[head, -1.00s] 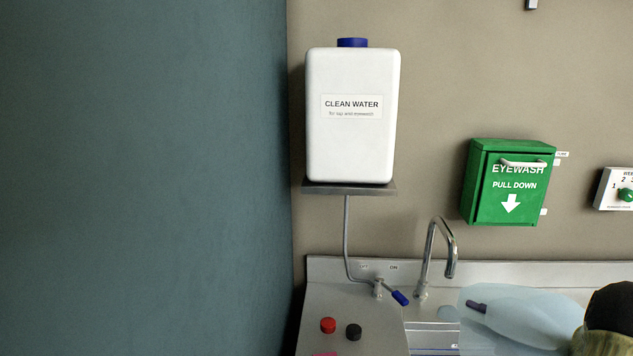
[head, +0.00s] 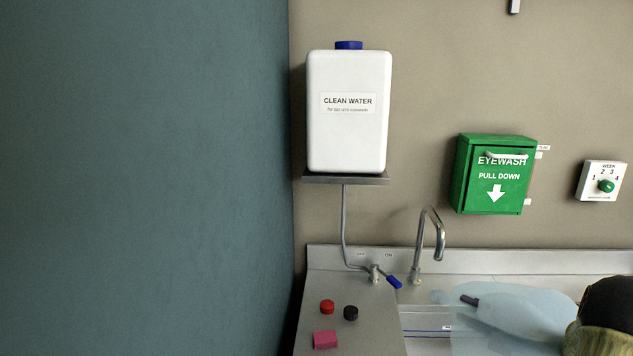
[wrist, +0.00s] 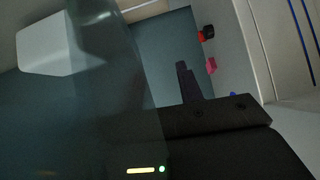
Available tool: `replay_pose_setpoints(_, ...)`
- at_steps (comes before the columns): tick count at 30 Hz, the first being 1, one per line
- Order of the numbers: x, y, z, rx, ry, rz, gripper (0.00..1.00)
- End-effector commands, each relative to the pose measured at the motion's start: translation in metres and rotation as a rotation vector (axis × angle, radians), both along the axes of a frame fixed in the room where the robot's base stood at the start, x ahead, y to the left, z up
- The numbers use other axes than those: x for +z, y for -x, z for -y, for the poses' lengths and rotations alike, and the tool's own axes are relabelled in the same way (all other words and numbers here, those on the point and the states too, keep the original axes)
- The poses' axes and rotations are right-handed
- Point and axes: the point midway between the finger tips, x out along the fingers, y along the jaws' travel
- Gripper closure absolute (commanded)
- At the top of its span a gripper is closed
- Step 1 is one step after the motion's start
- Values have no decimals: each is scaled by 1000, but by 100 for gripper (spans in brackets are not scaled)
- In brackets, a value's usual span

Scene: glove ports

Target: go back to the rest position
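My gripper (wrist: 187,82) shows in the wrist view as a dark finger standing up from a black body with a lit yellow bar and a green dot. Only one finger is clear, so I cannot tell whether it is open or shut. I see nothing held in it. A hazy bluish see-through layer covers much of that view.
A clean water container (head: 348,140) stands on a wall shelf above the sink tap (head: 440,235). A green eyewash box (head: 492,190) and a week dial (head: 605,170) are on the wall. Red (head: 327,307) and black (head: 350,313) caps and a pink block (head: 325,340) lie on the counter.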

Motion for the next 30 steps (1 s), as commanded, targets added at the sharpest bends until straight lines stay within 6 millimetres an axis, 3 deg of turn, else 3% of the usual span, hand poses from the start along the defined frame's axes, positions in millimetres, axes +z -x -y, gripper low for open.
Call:
replay_pose_setpoints(11, 9, -36, -22, -199, -31, -157, 64)
replay_pose_setpoints(19, 15, -55, -49, -494, -140, -397, 64)
replay_pose_setpoints(25, 7, -35, -74, -787, -305, -658, 64)
replay_pose_setpoints(30, -7, 11, -100, -1029, -469, -895, 64)
